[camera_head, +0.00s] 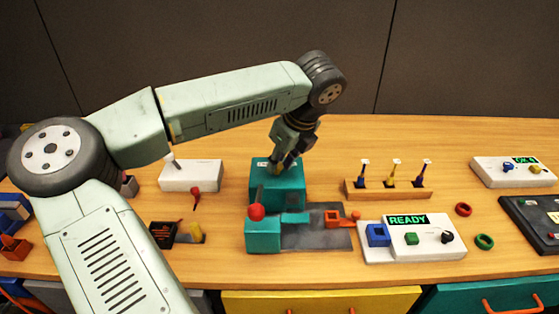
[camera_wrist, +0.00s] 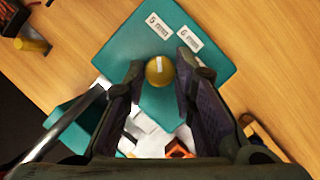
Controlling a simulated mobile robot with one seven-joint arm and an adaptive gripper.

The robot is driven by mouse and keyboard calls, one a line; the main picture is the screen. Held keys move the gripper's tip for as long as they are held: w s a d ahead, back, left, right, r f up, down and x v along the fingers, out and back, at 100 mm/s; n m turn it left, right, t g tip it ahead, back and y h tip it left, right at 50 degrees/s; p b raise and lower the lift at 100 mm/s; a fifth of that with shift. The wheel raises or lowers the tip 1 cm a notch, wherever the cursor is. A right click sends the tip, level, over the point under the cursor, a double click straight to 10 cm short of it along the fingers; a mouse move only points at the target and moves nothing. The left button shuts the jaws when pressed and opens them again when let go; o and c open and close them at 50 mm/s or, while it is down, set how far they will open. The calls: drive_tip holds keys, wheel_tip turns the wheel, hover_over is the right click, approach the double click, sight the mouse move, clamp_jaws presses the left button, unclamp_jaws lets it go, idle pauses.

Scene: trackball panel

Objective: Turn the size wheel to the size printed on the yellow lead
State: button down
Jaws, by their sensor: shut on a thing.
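The round yellow knob (camera_wrist: 160,71), which looks like the size wheel, sits on top of the teal machine (camera_head: 277,183). A white line on it points toward the top of the wrist view. Two white labels with small print, one (camera_wrist: 158,25) and another (camera_wrist: 190,40), lie beyond it on the teal top (camera_wrist: 213,65). My gripper (camera_wrist: 159,75) is shut on the knob from above; in the head view my gripper (camera_head: 287,163) hides it. The yellow lead (camera_head: 391,179) stands in a wooden rack (camera_head: 388,193) between a blue and a purple one. Its white tag (camera_head: 397,162) is too small to read.
A red-balled lever (camera_head: 256,212) rises at the machine's front left. A white tester (camera_head: 411,246) reading READY stands at the front right. Red (camera_head: 463,209) and green (camera_head: 484,241) rings lie beside it. The table between machine and rack is clear.

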drive_tip(key=shift+f+b, duration=0.15)
drive_tip(key=shift+b, duration=0.2)
drive_tip(key=shift+f+m+b, duration=0.15)
drive_tip(key=shift+m+b, duration=0.55)
drive_tip(key=shift+b, duration=0.35)
drive_tip(key=m+t+h+b, duration=0.1)
drive_tip(key=m+b, duration=0.1)
drive_tip(key=b, duration=0.1)
drive_tip(key=shift+s+a+b, duration=0.1)
drive_tip(key=shift+a+b, duration=0.05)
drive_tip(key=shift+b, duration=0.15)
drive_tip(key=m+h+b, duration=0.1)
drive_tip(key=m+b, duration=0.1)
drive_tip(key=shift+m, duration=0.4)
drive_tip(key=shift+a+r+m+h+b, duration=0.15)
drive_tip(key=shift+m+h+b, duration=0.15)
drive_tip(key=shift+m+b, duration=0.35)
drive_tip(key=shift+r+m+h+b, duration=0.15)
drive_tip(key=shift+m+h+b, duration=0.15)
drive_tip(key=shift+m, duration=0.65)
drive_tip(key=c, duration=1.3)
unclamp_jaws()
drive_tip(key=shift+c, duration=0.2)
